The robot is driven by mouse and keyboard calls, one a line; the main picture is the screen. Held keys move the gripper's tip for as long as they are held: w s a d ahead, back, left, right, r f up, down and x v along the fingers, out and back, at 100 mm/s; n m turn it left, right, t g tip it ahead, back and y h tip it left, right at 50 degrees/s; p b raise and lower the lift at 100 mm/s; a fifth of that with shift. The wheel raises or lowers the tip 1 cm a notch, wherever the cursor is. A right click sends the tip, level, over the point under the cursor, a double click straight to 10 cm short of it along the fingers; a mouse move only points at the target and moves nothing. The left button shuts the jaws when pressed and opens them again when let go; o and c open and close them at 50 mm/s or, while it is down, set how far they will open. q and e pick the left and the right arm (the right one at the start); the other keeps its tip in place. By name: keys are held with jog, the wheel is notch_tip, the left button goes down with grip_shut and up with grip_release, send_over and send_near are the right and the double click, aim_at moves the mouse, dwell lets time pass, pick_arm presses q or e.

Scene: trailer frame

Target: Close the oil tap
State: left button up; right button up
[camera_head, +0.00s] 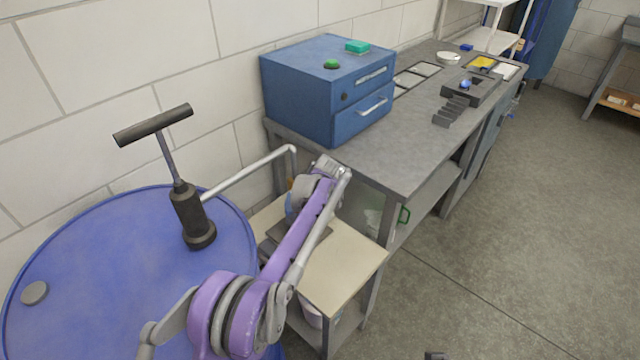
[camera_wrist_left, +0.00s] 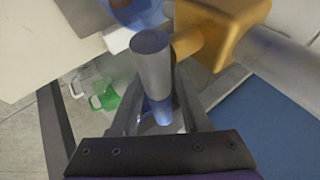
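The oil tap's brass-coloured body (camera_wrist_left: 222,28) is large in the upper right of the left wrist view, on the end of a grey pipe. A grey cylindrical handle (camera_wrist_left: 152,62) stands beside it. In the head view the pipe (camera_head: 250,172) runs from the dark hand pump (camera_head: 190,212) on the blue drum; my arm hides most of the tap. My left gripper (camera_wrist_left: 158,105) has its fingers on either side of the handle, very close to it. Whether they press on it cannot be told. A blue object (camera_wrist_left: 138,12) shows near the tap.
The blue drum (camera_head: 110,290) fills the lower left. A small pale-topped table (camera_head: 340,265) stands under the tap. The grey workbench (camera_head: 395,155) behind holds a blue drawer box (camera_head: 300,95) and trays. A green-handled jug (camera_wrist_left: 100,95) sits below.

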pick_arm(q)
jog(key=shift+o, duration=0.2)
jog(key=shift+r, duration=0.1)
jog(key=v, duration=1)
jog(key=shift+s+r+p, duration=0.25)
jog(key=shift+p, duration=0.05)
jog(key=s+a+r+n+p, duration=0.2)
jog(key=s+a, duration=0.2)
jog(key=s, duration=0.6)
jog(key=s+a+r+n+g+p, duration=0.1)
jog(key=s+a, duration=0.4)
jog(key=s, duration=0.5)
jog(key=s+a+r+n+g+p, duration=0.1)
jog(key=s+a+r+n+p, duration=0.2)
jog(key=s, duration=0.8)
jog(key=shift+s+a+r+n+h+p, duration=0.1)
jog(key=shift+a+r+n+h+p, duration=0.05)
jog(key=shift+a+n+h+p, duration=0.4)
jog(key=s+f+n+p, duration=0.1)
jog(key=s+f, duration=0.3)
jog(key=s, duration=0.7)
jog(key=shift+a+n+g, duration=0.3)
jog(key=shift+a+n, duration=0.15)
jog(key=shift+n, duration=0.2)
